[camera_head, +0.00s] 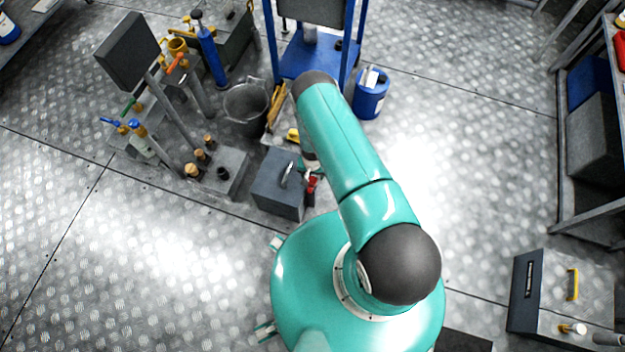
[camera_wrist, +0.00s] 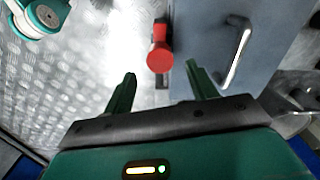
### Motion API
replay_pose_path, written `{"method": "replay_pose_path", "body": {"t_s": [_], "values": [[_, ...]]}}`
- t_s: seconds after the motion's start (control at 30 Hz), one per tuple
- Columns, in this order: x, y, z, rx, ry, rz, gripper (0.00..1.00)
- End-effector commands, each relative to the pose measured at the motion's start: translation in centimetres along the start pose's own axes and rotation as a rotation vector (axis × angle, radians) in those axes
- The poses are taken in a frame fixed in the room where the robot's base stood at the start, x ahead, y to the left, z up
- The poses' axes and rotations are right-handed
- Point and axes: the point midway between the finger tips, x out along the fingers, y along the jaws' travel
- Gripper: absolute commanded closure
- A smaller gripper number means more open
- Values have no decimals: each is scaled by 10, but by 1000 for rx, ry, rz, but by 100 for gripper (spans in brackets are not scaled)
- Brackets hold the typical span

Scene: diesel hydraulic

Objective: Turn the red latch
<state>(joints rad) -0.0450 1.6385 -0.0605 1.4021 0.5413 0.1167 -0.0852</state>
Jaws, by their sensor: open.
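The red latch (camera_wrist: 159,48) is on the edge of a grey-blue box (camera_wrist: 201,30) in the wrist view. A dark strip shows just below the latch. My gripper (camera_wrist: 160,78) is open, its two green fingers apart. The latch lies just beyond the fingertips, roughly between them and a little toward the right finger; I see no contact. In the head view the red latch (camera_head: 311,186) shows small at the right side of the grey box (camera_head: 277,196), beside my arm. My gripper is mostly hidden there behind my arm.
A metal handle (camera_wrist: 236,50) rises from the box, right of the latch. A grey bucket (camera_head: 245,106), a valve stand (camera_head: 222,170) and a blue frame (camera_head: 308,62) stand behind and left of the box. A blue canister (camera_head: 371,97) stands behind my arm. Open floor lies left.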

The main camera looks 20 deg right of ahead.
Motion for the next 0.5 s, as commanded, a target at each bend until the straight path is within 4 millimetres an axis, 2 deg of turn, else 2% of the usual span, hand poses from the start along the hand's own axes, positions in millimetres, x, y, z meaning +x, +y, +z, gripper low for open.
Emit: {"method": "replay_pose_path", "body": {"t_s": [0.2, 0.5], "values": [[36, 1, 1, -1, -2, 1, 43], [55, 0, 0, 0, -1, 0, 43]]}}
